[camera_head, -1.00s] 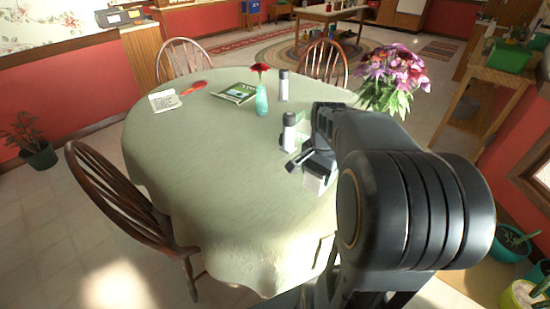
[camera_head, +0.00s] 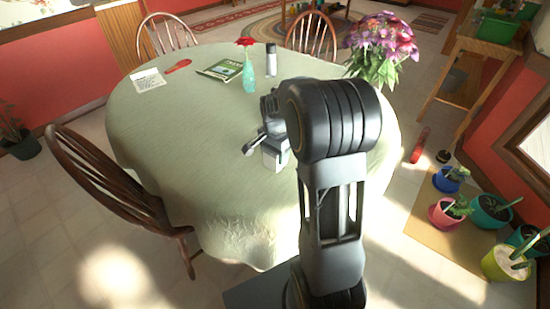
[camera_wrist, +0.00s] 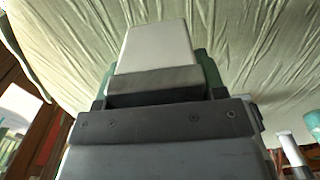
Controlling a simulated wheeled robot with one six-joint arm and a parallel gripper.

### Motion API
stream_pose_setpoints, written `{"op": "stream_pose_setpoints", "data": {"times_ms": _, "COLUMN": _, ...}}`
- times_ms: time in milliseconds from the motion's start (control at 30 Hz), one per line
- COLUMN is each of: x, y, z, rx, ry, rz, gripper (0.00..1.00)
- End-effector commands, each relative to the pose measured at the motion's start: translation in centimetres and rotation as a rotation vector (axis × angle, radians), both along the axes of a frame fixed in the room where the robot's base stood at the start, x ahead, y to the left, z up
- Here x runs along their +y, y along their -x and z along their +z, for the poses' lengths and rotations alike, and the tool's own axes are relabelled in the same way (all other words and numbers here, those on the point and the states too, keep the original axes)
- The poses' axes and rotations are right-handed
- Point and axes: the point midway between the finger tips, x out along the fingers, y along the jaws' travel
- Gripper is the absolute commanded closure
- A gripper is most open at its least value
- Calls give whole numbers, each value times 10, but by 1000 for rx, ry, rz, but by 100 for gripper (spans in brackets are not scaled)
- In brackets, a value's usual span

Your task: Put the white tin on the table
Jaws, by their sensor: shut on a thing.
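The white tin (camera_head: 275,154) is held in my gripper (camera_head: 262,146) over the right part of the round table (camera_head: 180,170), which has a pale green cloth. In the wrist view the tin (camera_wrist: 156,47) is a pale block between the dark jaws, with the wrinkled cloth (camera_wrist: 255,50) behind it. My gripper is shut on it. I cannot tell whether the tin's base touches the cloth. My arm hides part of the table to the right.
On the table are a red flower in a teal vase (camera_head: 249,76), a shaker (camera_head: 271,60), a green book (camera_head: 220,69), a notepad (camera_head: 147,80) and a red object (camera_head: 178,66). Purple flowers (camera_head: 382,48) stand at the right. The left front cloth is clear. A chair (camera_head: 120,190) stands left.

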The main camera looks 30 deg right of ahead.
Motion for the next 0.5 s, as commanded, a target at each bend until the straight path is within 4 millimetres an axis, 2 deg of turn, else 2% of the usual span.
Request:
{"op": "stream_pose_setpoints", "data": {"times_ms": 33, "x": 0, "y": 0, "z": -9, "rx": 1, "ry": 0, "rz": 0, "gripper": 72}}
{"op": "stream_pose_setpoints", "data": {"times_ms": 133, "x": 0, "y": 0, "z": -19, "rx": 0, "ry": 0, "rz": 0, "gripper": 72}}
{"op": "stream_pose_setpoints", "data": {"times_ms": 500, "x": 0, "y": 0, "z": -22, "rx": -1, "ry": 0, "rz": 0, "gripper": 72}}
